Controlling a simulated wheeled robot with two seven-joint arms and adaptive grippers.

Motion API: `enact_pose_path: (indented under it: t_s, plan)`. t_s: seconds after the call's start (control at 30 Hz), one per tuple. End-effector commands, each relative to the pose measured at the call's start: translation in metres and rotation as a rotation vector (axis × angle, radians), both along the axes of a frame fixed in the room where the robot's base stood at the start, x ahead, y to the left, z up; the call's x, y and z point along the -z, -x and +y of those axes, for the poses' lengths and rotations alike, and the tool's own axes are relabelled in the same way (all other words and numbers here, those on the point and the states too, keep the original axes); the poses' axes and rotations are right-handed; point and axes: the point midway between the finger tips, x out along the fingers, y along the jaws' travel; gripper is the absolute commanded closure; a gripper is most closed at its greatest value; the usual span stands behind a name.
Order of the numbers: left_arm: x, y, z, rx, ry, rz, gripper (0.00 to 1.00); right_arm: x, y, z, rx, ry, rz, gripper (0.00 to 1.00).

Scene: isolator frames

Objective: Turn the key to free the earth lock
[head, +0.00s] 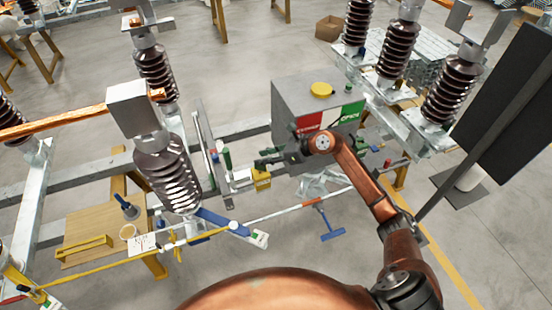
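A small yellow block like a lock (261,180) shows on the metal frame, left of and below the grey operating box (298,95). The box has a red panel, a green panel and a yellow round cap (321,89) on top. My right gripper (264,164) reaches in from the right, in front of the box, with its dark fingers just above the yellow block. I cannot tell whether it touches the block or whether its fingers are open or shut. No key can be made out; the fingers may hide it. My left gripper is not in view.
Brown ribbed insulators stand on the frame at left (168,172) and at right (450,92). A long pole (285,209) crosses in front of the frame. A wooden table (92,222) is at lower left. A dark panel (508,95) stands at right.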

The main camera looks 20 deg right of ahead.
Motion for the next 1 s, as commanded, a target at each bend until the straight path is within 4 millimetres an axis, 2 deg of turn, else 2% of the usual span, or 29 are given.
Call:
enact_pose_path:
  t_s: [0.03,0.13,0.3,0.47,0.63,0.73,1.0]
  plan:
    - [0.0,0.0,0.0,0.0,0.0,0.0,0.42,0.007,-0.002,-0.014,-0.021,0.079,0.019,0.71]
    - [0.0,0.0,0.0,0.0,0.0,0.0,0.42,0.02,0.0,-0.034,-0.053,0.19,0.057,0.71]
    - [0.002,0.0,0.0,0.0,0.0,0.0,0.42,0.031,0.001,-0.044,-0.072,0.252,0.084,0.71]
    - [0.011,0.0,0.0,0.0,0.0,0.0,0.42,0.049,-0.008,-0.031,-0.073,0.249,0.085,0.71]
    - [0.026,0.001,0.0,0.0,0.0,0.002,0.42,0.077,-0.022,-0.012,-0.071,0.247,0.086,0.71]
    - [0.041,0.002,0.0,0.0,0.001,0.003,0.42,0.09,-0.028,-0.005,-0.072,0.252,0.083,0.71]
    - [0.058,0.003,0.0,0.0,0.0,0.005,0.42,0.105,-0.038,0.009,-0.07,0.25,0.084,0.71]
